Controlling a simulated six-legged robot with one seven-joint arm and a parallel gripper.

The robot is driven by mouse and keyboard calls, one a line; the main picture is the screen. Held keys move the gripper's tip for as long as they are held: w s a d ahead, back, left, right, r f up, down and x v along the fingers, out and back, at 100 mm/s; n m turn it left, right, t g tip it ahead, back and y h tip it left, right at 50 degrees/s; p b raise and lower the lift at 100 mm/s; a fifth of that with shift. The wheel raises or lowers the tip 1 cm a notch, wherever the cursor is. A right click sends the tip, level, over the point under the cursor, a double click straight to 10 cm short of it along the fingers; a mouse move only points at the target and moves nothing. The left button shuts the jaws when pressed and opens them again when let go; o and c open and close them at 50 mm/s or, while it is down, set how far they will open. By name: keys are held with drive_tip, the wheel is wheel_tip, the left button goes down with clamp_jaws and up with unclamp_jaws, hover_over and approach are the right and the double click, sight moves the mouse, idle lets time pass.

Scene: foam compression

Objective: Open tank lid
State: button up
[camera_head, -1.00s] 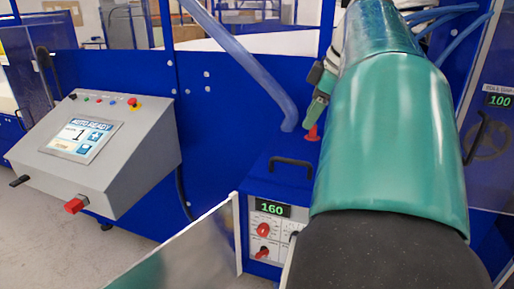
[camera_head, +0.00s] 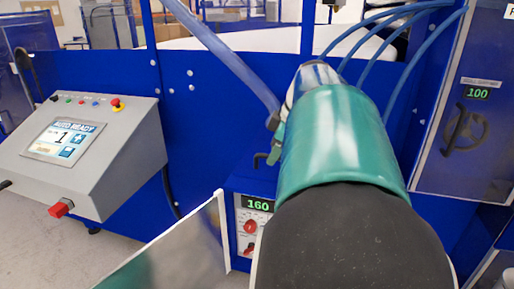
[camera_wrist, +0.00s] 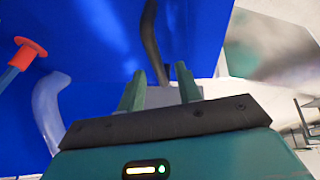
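The tank is a blue box (camera_head: 229,183) with a "160" display on its front, partly hidden behind my arm. Its lid (camera_wrist: 95,40) fills much of the wrist view as a flat blue surface. A black bar handle (camera_wrist: 150,35) stands on the lid; in the head view only its left end (camera_head: 261,160) shows. My gripper (camera_wrist: 160,68) is open. The handle's lower end lies between its two green fingers in the wrist view; I cannot tell whether they touch it. In the head view my gripper (camera_head: 277,138) is mostly hidden by my arm.
A red knob (camera_wrist: 27,54) and pale blue hose (camera_wrist: 48,105) are beside the handle. A grey control console (camera_head: 85,155) stands left. A metal panel (camera_head: 185,255) is in front. A blue cabinet (camera_head: 468,130) displaying "100" stands right.

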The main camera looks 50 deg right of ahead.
drive_tip(key=shift+w, duration=0.25)
drive_tip(key=shift+s, duration=0.15)
drive_tip(key=c, duration=0.3)
clamp_jaws()
drive_tip(key=shift+r, duration=0.15)
